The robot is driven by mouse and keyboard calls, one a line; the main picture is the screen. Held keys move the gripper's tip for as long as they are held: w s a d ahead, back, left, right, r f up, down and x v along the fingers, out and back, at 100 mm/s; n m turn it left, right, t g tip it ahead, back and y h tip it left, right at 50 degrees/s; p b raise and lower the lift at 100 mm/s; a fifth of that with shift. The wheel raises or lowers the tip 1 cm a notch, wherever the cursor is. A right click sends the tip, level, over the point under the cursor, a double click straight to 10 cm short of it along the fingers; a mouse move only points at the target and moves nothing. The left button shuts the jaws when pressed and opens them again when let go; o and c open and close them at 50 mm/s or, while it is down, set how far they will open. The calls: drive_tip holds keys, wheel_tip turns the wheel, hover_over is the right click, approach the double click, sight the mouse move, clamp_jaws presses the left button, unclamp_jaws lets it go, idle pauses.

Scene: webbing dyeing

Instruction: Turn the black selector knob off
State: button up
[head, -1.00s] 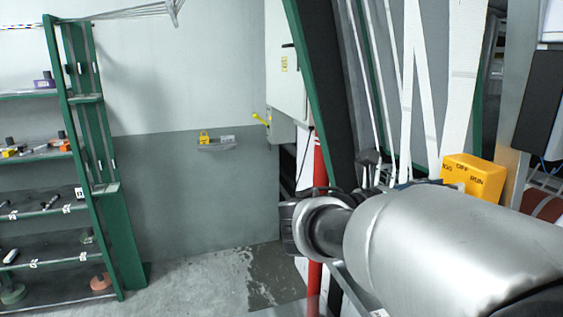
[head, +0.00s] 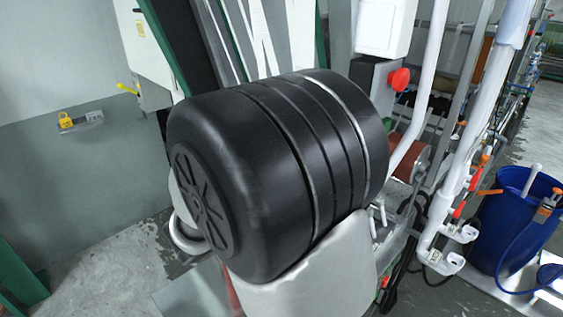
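The black selector knob is not visible in the head view. The yellow box marked OFF and RUN, seen earlier, is also out of sight; the large black joint and pale link of my own arm cover the middle of the picture. My gripper does not show, so I cannot see where it is relative to the knob.
A red push button (head: 399,79) sits below a white box (head: 385,28). White webbing strips (head: 255,35) hang behind my arm. White pipes (head: 425,85) and a blue barrel (head: 515,220) stand at the right. Wet floor shows at lower left.

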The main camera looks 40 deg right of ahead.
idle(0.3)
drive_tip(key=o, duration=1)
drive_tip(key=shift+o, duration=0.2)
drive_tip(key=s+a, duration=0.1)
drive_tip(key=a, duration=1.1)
